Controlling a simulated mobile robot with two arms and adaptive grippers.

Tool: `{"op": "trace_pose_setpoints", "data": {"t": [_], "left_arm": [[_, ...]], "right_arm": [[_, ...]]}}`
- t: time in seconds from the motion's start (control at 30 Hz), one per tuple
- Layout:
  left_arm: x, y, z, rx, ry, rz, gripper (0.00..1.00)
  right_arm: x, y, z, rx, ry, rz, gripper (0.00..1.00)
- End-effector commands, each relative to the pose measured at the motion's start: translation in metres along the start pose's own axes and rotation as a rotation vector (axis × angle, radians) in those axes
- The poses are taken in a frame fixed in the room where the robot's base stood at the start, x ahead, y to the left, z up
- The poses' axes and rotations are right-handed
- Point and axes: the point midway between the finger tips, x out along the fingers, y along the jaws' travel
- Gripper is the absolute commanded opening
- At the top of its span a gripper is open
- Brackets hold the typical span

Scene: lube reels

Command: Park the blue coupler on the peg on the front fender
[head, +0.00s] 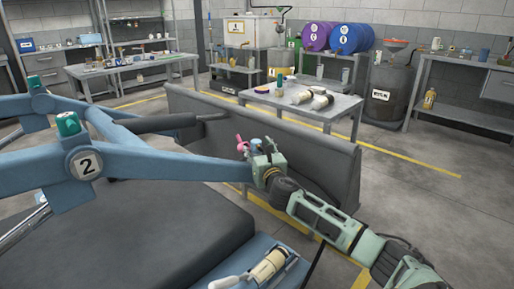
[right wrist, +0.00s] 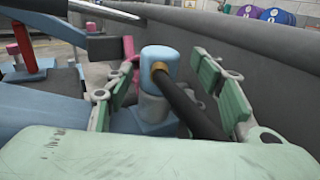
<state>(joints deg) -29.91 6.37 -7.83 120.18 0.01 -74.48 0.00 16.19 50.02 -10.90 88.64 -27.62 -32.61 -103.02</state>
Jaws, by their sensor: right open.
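The blue coupler (right wrist: 160,62) is a rounded blue cap with a brass collar, and a black hose (right wrist: 195,110) leaves its side. In the right wrist view it stands upright over a grey round post (right wrist: 154,108) on a blue base (right wrist: 143,124). How far down it sits on the post I cannot tell. It also shows small in the head view (head: 256,142). My right gripper (right wrist: 165,85) is open, with one green finger on each side of the coupler and visible gaps. In the head view my right gripper (head: 262,155) is beside the coupler. My left gripper is out of view.
A pink fitting (head: 241,146) stands close to the left of the coupler. A long grey panel (head: 335,165) runs just behind it. The blue machine arm marked 2 (head: 85,163) is at the left. A grey table (head: 330,113) with several items stands beyond the panel.

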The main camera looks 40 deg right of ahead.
Motion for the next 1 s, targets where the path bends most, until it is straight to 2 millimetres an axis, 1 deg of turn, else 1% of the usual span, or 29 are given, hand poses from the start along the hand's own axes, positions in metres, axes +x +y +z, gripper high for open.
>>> {"op": "trace_pose_setpoints", "data": {"t": [0.13,0.33,0.37,0.9,1.0], "left_arm": [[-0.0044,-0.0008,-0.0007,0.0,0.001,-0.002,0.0],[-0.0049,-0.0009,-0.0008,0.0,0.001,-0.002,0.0],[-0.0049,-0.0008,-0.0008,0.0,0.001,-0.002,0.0],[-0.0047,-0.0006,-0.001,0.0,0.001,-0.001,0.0],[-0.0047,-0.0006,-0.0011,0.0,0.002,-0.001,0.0]], "right_arm": [[-0.0012,0.0031,0.0004,0.001,-0.001,0.0,0.5],[-0.0011,0.0029,0.0008,0.0,-0.001,0.0,0.5],[-0.0011,0.0028,0.0008,0.0,-0.001,0.0,0.48],[-0.0011,0.0026,0.0006,0.0,-0.001,0.0,0.01],[-0.001,0.0026,0.0015,0.0,-0.002,0.0,0.0]]}}
